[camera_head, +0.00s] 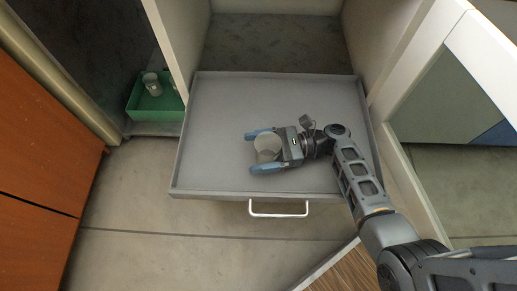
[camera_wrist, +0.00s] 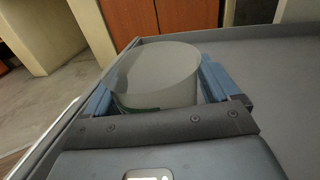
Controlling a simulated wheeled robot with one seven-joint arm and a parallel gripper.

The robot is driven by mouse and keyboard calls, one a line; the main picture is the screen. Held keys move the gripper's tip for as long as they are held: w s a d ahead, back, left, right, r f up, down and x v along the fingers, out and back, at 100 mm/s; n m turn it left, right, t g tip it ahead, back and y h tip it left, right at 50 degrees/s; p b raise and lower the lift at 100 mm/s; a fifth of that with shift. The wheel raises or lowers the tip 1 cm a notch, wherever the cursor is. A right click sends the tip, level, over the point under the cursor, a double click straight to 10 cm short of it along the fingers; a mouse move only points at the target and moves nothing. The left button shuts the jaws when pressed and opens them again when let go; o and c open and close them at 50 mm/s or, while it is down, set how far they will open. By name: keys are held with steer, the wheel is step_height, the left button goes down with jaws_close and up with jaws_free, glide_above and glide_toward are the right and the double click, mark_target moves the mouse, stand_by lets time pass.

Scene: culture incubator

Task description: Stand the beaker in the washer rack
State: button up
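The beaker (camera_head: 266,149) is a pale, translucent round cup on or just above the grey pull-out drawer. It also shows large in the wrist view (camera_wrist: 155,75). My gripper (camera_head: 264,150) reaches in from the right with its blue fingers on either side of the beaker. In the wrist view the fingers (camera_wrist: 155,88) flank the beaker closely; whether both press on it cannot be told. A green tray-like rack (camera_head: 136,106) stands on a dark surface at the left and has small grey items in it.
The drawer (camera_head: 215,95) is pulled out, with a white handle (camera_head: 278,213) at its front and otherwise bare. A pale cabinet side wall (camera_head: 170,40) stands between drawer and green rack. Orange-brown cabinets (camera_head: 40,150) are at far left; a white-framed glass panel (camera_head: 465,80) is at right.

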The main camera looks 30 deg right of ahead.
steer(key=shift+o, duration=0.2)
steer(key=shift+r, duration=0.2)
steer(key=p+v, duration=0.2)
steer(key=v, duration=0.4)
steer(key=shift+s+d, duration=0.3)
steer(key=shift+d, duration=0.4)
